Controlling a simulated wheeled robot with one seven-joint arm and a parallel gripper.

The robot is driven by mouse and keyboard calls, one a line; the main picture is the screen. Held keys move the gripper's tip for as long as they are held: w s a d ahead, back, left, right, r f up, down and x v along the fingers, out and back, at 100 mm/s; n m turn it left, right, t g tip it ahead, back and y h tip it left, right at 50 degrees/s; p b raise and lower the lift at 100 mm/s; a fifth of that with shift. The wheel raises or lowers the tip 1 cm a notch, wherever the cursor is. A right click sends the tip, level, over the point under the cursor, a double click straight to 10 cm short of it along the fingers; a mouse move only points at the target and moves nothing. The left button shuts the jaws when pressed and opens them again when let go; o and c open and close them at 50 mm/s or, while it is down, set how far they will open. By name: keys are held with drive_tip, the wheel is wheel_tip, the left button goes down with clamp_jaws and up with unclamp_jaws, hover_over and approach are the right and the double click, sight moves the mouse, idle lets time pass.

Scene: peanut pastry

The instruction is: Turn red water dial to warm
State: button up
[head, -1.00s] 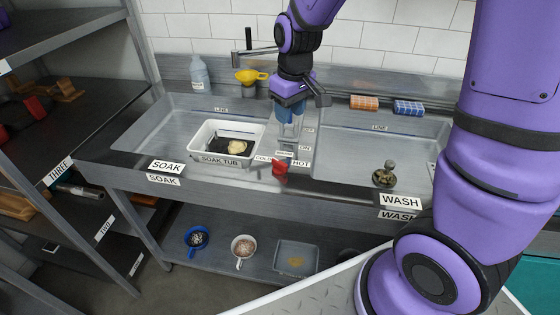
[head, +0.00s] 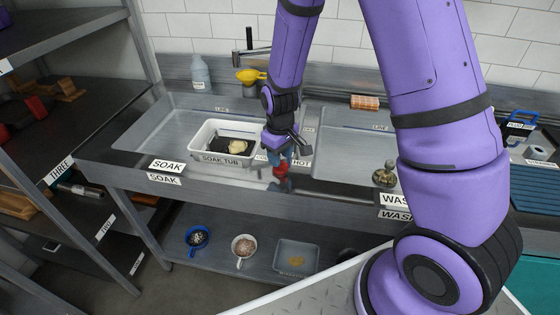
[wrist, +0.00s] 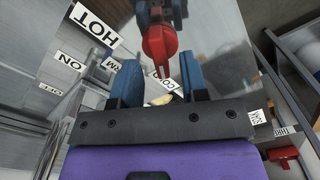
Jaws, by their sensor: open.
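The red water dial (head: 281,170) sits on the front ledge of the sink, between the two basins. My gripper (head: 285,158) is right above it and partly covers it in the head view. In the wrist view, the red dial (wrist: 160,42) shows just past and between the blue fingers of my open gripper (wrist: 158,80). I cannot tell whether the fingers touch it.
The soak tub (head: 203,160) stands in the left basin beside my gripper. A separate ON label (wrist: 71,64) shows in the wrist view.

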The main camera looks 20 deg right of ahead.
drive_tip(key=shift+f, duration=1.25)
clamp_jaws()
drive_tip(key=m, duration=0.5)
drive_tip(key=shift+m, duration=0.4)
drive_tip(key=m, duration=0.5)
drive_tip(key=shift+m, duration=0.4)
